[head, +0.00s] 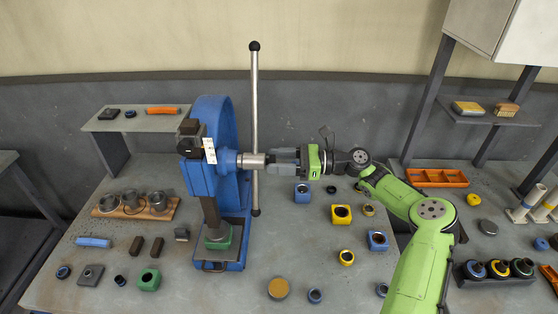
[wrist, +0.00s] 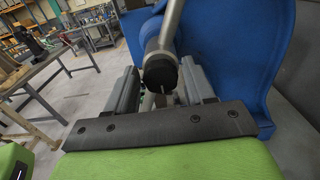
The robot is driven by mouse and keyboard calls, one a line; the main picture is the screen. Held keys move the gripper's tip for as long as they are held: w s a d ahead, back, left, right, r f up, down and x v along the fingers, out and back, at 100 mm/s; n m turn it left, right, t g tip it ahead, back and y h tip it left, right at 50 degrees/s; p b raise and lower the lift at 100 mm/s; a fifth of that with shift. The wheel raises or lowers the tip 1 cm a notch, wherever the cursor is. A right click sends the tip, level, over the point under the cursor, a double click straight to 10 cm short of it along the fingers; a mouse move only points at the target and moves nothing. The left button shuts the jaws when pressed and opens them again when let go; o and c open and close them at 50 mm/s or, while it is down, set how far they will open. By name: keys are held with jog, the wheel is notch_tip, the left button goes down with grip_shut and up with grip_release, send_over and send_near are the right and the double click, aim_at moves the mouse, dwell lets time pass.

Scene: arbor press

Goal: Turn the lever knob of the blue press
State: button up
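The blue press (head: 228,115) stands on the left half of the table. Its long silver lever bar (head: 254,110) is nearly upright, with black ball ends at top and bottom. A silver hub (head: 252,160) sticks out to the right from the press. My gripper (head: 272,160) reaches in from the right at hub height, close to the lever. Contact with the fingers cannot be told.
A green block (head: 218,238) sits under the press ram. Blue and yellow blocks, including a yellow one (head: 341,214), stand below my arm. A wooden holder (head: 135,207) with metal cups is at left. An orange tray (head: 436,178) is at right.

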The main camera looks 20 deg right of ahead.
jog(key=c, duration=0.8)
jog(key=shift+o, duration=0.2)
jog(key=n+b, duration=0.2)
jog(key=n, duration=0.4)
jog(key=n+b, duration=0.1)
jog(key=n, duration=0.5)
jog(key=n+b, duration=0.2)
jog(key=n, duration=0.4)
jog(key=shift+s+f+n+b, duration=0.2)
jog(key=shift+f+n+b, duration=0.1)
